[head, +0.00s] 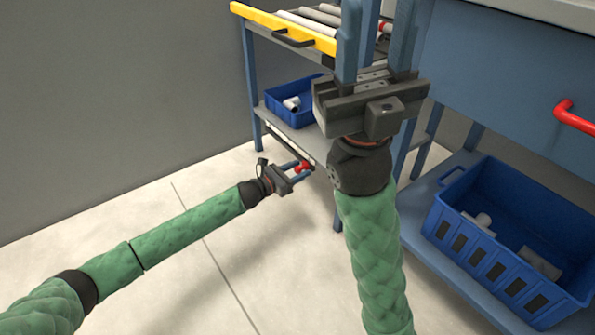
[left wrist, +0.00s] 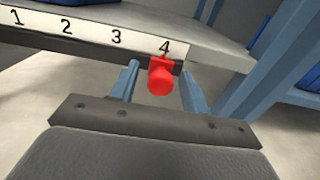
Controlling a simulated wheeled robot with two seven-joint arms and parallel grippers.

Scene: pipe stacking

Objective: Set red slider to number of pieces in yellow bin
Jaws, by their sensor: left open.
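The red slider (head: 304,168) is on the front edge of the lower shelf. In the left wrist view, the red slider (left wrist: 160,77) sits just below the printed number 4 on the number strip (left wrist: 90,32), which also shows 1, 2 and 3. My left gripper (head: 296,170) is open, with one finger on each side of the slider; contact is not clear. My right gripper (head: 377,30) is open in the foreground, its fingers apart and pointing up. No yellow bin is clearly seen; a yellow-fronted rack (head: 285,28) holds several pipes at the top.
A small blue bin (head: 292,103) with white pipe pieces stands on the lower shelf. A larger blue bin (head: 480,262) with pipe pieces stands at right. A red handle (head: 573,118) projects at the right. Floor on the left is clear.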

